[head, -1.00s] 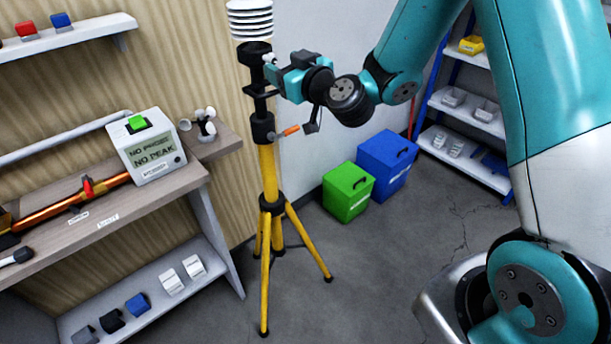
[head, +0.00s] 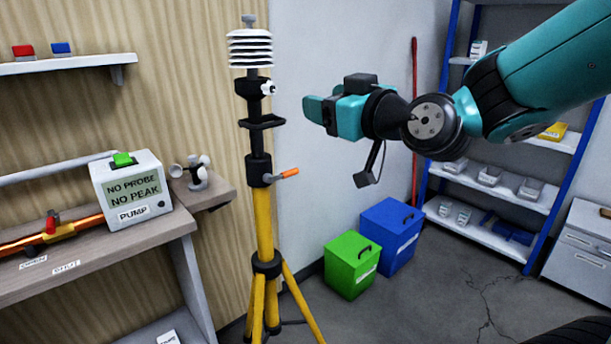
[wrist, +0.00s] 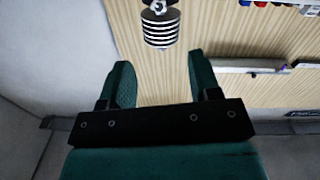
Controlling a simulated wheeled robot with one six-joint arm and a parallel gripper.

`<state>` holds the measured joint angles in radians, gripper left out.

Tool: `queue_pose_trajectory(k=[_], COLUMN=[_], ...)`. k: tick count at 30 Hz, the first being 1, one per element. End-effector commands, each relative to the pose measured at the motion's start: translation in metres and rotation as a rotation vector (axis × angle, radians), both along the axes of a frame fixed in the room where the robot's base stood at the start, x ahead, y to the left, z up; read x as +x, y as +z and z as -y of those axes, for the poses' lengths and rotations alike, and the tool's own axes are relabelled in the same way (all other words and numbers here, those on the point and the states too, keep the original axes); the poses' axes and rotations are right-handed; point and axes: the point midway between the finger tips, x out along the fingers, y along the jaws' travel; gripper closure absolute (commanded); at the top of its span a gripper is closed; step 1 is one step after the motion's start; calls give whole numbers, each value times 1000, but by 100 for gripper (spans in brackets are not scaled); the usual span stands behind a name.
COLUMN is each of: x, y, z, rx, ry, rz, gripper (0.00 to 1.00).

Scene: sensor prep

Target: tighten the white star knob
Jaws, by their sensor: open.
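The white star knob (head: 268,89) sits on the right side of the black clamp (head: 252,88) near the top of the yellow tripod (head: 264,228). The white louvred sensor shield (head: 250,48) is mounted upright above the clamp. My gripper (head: 310,108) is to the right of the knob, apart from it, a little lower in the head view, with nothing held. In the wrist view my two teal fingers (wrist: 157,85) stand wide apart with bare wall between them. The louvred shield (wrist: 160,26) shows beyond them near the top; the knob is too small to make out clearly there.
A lower lever with an orange handle (head: 288,172) juts right from the tripod column. A bench with the pump box (head: 132,190) stands left. A green bin (head: 350,270) and a blue bin (head: 392,238) stand behind right, before blue-framed shelves (head: 500,185).

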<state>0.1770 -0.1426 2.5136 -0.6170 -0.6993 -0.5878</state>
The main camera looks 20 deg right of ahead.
Motion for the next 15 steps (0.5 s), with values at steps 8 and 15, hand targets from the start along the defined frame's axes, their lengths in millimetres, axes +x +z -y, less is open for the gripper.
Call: queue_pose_trajectory(k=[8,15], x=[-17,-45], y=[3,1], z=[-29,-64], rx=[8,-2], ry=[104,231], rz=[-172,-409], gripper=[43,43])
